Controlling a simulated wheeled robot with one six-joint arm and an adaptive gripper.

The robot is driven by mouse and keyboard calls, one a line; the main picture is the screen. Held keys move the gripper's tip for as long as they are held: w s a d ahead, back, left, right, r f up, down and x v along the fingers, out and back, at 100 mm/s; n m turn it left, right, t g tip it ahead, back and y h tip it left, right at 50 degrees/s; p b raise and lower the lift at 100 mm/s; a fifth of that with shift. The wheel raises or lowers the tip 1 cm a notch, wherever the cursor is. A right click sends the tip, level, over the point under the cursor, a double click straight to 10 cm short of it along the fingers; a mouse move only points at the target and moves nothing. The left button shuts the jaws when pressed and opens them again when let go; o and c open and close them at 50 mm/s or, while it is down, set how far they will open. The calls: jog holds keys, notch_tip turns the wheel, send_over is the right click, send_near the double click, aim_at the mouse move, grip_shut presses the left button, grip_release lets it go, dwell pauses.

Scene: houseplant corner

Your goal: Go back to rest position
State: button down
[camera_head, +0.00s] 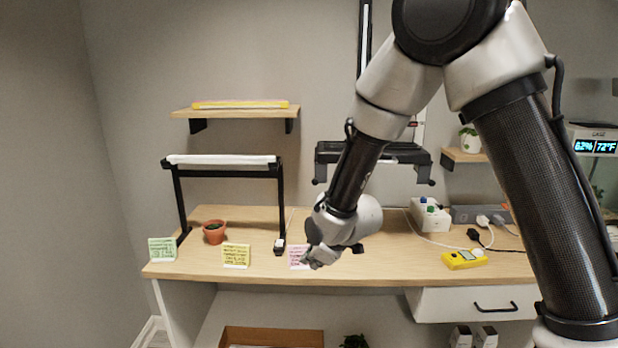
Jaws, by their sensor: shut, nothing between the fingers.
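My arm reaches down from the upper right across the middle of the view. My gripper (314,262) is at its lower end, small and partly hidden by the wrist, in front of the desk's front edge area. It looks shut, with nothing seen in it. It overlaps the pink note card (298,257) in the picture; I cannot tell whether they touch.
On the wooden desk (210,268) are a terracotta pot (214,232), a green card (162,249), a yellow card (236,256), a black lamp stand (282,205) and a yellow device (464,259). A cardboard box (272,337) is below. A black overhead fixture (330,154) is behind my arm.

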jog(key=s+d+r+m+g+h, duration=0.2)
jog(key=s+d+m+g+h, duration=0.15)
jog(key=s+d, duration=0.55)
jog(key=s+d+r+m+t, duration=0.1)
jog(key=s+d+r+m, duration=0.4)
jog(key=d, duration=0.8)
jog(key=s+d+r+m+t+h, duration=0.1)
jog(key=s+d+r+m, duration=0.5)
jog(key=s+d+r, duration=0.6)
notch_tip(320, 180, up, 4)
jog(key=shift+s+d+f, duration=0.15)
jog(key=shift+d, duration=0.65)
